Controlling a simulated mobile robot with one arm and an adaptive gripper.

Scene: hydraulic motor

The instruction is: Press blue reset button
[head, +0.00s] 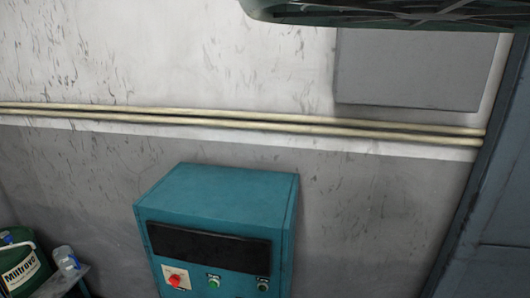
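A teal control box (235,188) stands against the wall at the bottom centre, its front cut off by the lower edge of the head view. Below a dark strip (208,246) on its front sit a red knob (175,281) on a pale plate, a small green button (214,282) and a small dark button (263,285) at the right. I cannot make out a blue button; the dark one's colour and label are too small to tell. My gripper is not in view.
Two cream pipes (240,119) run along the wall above the box. A green canister (22,266) and a clear bottle (66,258) are at the lower left. A grey panel (415,68) hangs upper right, under a dark green overhead object (390,12). A blue-grey upright (480,190) bounds the right.

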